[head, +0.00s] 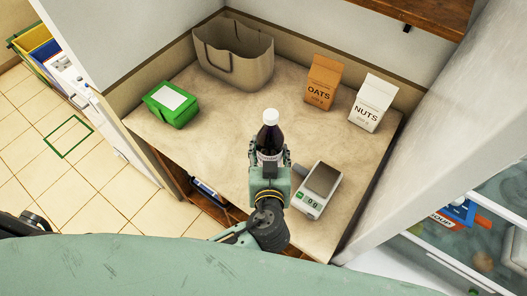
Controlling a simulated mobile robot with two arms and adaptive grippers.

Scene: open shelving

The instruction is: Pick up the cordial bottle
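The cordial bottle (270,137) is dark with a white cap and a pale label, and it stands upright near the middle of the counter. My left gripper (269,154) is at the bottle's near side, with one finger on each side of the label. The fingers look very close to the bottle, but I cannot tell whether they press on it. The gripper hides the bottle's base, so I cannot tell whether it rests on the counter. My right gripper is not in view.
A kitchen scale (308,201) is close to the gripper's right. A green box (171,119) and a beige bag (205,72) are at the back left. An oats carton (321,84) and a nuts carton (370,107) stand at the back right. The counter (221,124) left of the bottle is clear.

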